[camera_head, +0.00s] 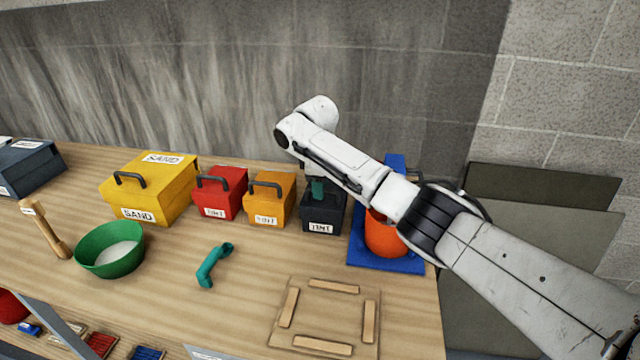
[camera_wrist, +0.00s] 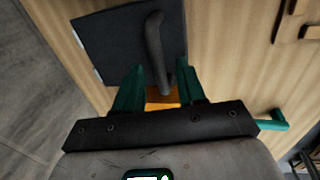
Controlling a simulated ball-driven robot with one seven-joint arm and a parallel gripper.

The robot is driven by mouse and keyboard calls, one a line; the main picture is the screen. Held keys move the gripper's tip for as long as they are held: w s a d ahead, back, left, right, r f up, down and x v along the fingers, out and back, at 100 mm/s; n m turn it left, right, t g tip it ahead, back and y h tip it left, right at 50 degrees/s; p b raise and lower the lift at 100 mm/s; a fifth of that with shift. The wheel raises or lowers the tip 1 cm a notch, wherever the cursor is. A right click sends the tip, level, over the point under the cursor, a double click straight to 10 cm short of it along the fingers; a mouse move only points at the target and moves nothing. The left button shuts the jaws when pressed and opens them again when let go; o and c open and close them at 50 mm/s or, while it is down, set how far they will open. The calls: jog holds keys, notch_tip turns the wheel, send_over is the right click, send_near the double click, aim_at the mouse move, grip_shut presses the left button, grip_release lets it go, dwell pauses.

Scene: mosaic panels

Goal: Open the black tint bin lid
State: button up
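The black tint bin (camera_head: 321,224) stands on the bench at the right end of a row of bins, its TINT label facing front. Its lid looks shut, though my arm hides part of it in the head view. In the wrist view the dark lid (camera_wrist: 110,40) fills the upper middle, with a black bar handle (camera_wrist: 155,45) across it. My gripper (camera_wrist: 160,88) is open at the lid, with its teal fingers on either side of the handle's near end and gaps showing. One teal fingertip (camera_head: 318,188) also shows in the head view above the bin.
An orange bin (camera_head: 270,206) and a red bin (camera_head: 221,195) stand close to the left, then a yellow sand bin (camera_head: 152,190). An orange pot (camera_head: 382,238) on a blue tray (camera_head: 375,262) is close on the right. A teal tool (camera_head: 212,266) lies in front.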

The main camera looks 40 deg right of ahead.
jog(key=shift+c, duration=0.4)
grip_shut()
jog(key=shift+r, duration=0.1)
